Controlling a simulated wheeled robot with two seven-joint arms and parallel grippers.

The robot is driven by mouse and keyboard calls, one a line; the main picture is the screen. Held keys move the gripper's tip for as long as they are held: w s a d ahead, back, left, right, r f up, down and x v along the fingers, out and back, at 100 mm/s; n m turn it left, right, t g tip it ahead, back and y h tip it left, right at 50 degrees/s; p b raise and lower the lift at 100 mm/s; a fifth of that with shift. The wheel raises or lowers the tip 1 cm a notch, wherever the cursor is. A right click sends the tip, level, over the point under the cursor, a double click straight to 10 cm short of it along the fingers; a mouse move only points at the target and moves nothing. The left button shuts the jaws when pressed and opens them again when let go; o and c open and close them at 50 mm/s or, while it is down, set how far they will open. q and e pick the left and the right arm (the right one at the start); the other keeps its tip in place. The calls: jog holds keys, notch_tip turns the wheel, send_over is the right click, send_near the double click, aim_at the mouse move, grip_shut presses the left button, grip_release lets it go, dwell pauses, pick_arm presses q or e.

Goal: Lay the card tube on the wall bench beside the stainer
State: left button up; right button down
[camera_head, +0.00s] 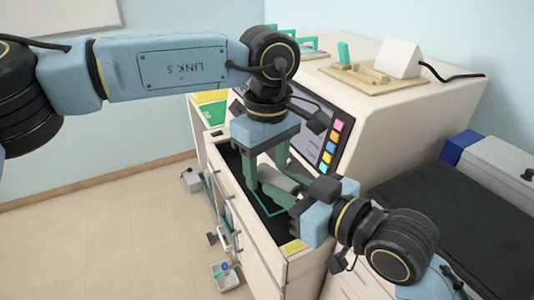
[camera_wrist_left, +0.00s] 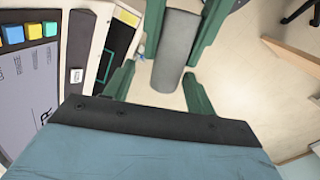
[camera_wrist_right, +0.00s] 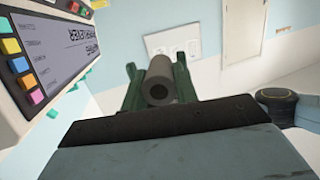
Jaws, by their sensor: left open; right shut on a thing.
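The card tube (camera_head: 279,179) is a grey cylinder held above the open front of the stainer (camera_head: 372,120). My right gripper (camera_head: 270,193) is shut on it; in the right wrist view the tube (camera_wrist_right: 159,80) points its hollow end at the camera between the green fingers. My left gripper (camera_head: 266,165) hangs open over the same place, pointing down. In the left wrist view the tube (camera_wrist_left: 176,50) lies between its spread fingers; I cannot tell whether they touch it. The wall bench (camera_head: 440,205) has a dark top at the right, beside the stainer.
A blue and grey box (camera_head: 490,160) stands at the bench's back. A wooden board (camera_head: 375,80) with a white block rests on the stainer's top. The stainer's tilted screen (camera_head: 315,135) has coloured buttons. The bench's middle looks clear. Tiled floor (camera_head: 110,230) is open at left.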

pick_arm(q)
jog(key=c, duration=1.1)
pick_arm(e)
jog(key=c, duration=2.2)
grip_release()
pick_arm(q)
jog(key=shift+c, duration=0.3)
pick_arm(e)
jog(key=c, duration=1.1)
grip_release()
jog(key=shift+a, duration=0.1)
jog(key=shift+c, duration=0.2)
jog(key=shift+o, duration=0.7)
